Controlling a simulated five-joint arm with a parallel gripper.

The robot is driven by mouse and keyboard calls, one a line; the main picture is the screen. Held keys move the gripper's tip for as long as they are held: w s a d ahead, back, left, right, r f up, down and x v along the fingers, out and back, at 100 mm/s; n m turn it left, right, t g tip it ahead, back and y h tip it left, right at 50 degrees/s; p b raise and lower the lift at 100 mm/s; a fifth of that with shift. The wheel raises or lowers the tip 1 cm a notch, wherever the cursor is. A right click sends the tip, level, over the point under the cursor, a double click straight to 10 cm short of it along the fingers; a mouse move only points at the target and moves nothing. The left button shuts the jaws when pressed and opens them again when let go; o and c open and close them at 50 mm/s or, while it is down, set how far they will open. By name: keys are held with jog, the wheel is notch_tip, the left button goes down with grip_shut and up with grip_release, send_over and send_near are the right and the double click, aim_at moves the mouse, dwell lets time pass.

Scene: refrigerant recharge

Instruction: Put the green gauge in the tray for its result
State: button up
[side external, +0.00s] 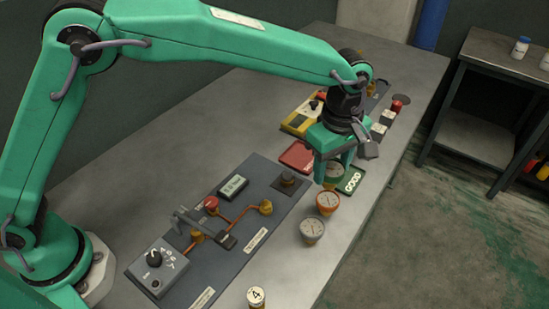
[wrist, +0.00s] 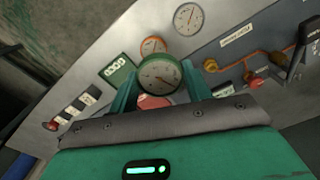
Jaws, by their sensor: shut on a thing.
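The green gauge (wrist: 159,77), with a white dial and green rim, is between the fingers of my gripper (wrist: 158,88) in the wrist view. My gripper (side external: 333,168) is shut on it in the side view, where the fingers partly hide the gauge (side external: 333,172). The green tray marked GOOD (side external: 352,180) lies just to the right of the fingers; it also shows in the wrist view (wrist: 117,71). A red tray (side external: 296,156) lies to the left of the fingers, its label not readable. I cannot tell how high the gauge is above the bench.
An orange gauge (side external: 327,202) and a grey gauge (side external: 312,230) stand close in front of the GOOD tray. A dark panel (side external: 262,180) with pipes, valves and a display fills the middle of the bench. A yellow device (side external: 298,118) is behind. A container marked 4 (side external: 256,297) stands in front.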

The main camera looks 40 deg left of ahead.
jog(key=shift+w+d+r, duration=0.15)
jog(key=shift+w+d, duration=0.05)
jog(key=shift+d, duration=0.45)
jog(key=w+a+f, duration=0.2)
jog(key=w, duration=0.1)
jog(key=w+a+f, duration=0.2)
jog(key=w, duration=0.1)
jog(key=w+a+f, duration=0.2)
jog(key=w+f, duration=0.1)
jog(key=w, duration=0.1)
jog(key=shift+f, duration=2.05)
jog(key=shift+f, duration=0.15)
jog(key=o, duration=0.9)
jog(key=shift+o, duration=0.2)
